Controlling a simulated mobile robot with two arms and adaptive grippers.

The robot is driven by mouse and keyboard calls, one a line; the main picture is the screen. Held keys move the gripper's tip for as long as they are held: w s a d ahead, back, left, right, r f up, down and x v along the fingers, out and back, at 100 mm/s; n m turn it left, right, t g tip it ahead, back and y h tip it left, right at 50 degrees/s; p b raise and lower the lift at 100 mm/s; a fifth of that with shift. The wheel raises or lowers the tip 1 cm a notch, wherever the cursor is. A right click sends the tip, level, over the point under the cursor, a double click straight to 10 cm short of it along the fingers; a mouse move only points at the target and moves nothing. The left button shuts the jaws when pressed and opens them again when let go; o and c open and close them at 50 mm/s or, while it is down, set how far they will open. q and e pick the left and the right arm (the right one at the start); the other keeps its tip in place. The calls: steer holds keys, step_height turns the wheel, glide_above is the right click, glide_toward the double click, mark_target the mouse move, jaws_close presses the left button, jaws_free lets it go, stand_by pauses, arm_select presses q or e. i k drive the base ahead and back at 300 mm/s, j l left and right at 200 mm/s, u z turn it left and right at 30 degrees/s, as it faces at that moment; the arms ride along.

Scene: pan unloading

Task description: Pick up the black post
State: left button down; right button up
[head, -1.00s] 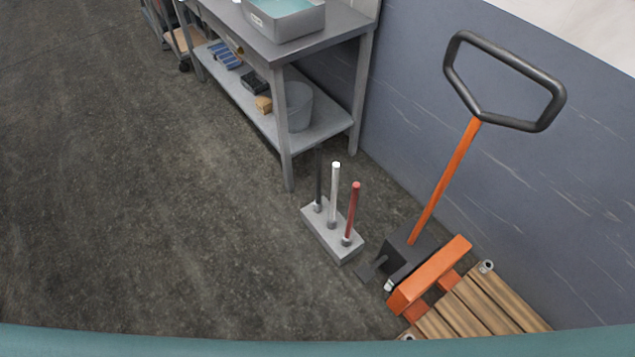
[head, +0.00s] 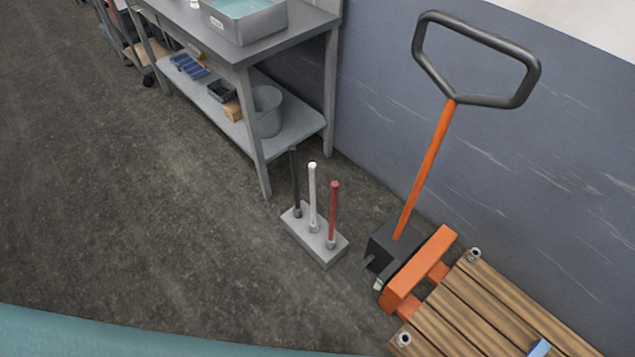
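The black post (head: 295,185) stands upright in a light grey block (head: 322,252) on the floor. It is the farthest left of three posts in the block. A white post (head: 313,195) stands beside it in the middle, and a red post (head: 333,212) stands at the right end. The black post is dark against the dark floor, and its top is close to the table leg in the picture. Neither of my grippers shows in the head view.
A grey workbench (head: 290,32) with a lower shelf stands behind the posts, holding a bucket (head: 267,110). An orange pallet jack (head: 420,270) and a wooden pallet (head: 470,310) are to the right. Open floor (head: 130,210) lies to the left. A teal surface (head: 120,335) crosses the bottom edge.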

mark_target(296, 208)
steer(key=i+j+z, duration=0.25)
steer(key=j, duration=0.15)
steer(key=j+z, duration=0.25)
steer(key=j, duration=0.15)
steer(key=i+j+z, duration=0.1)
steer(key=j+z, duration=0.15)
steer(key=j, duration=0.2)
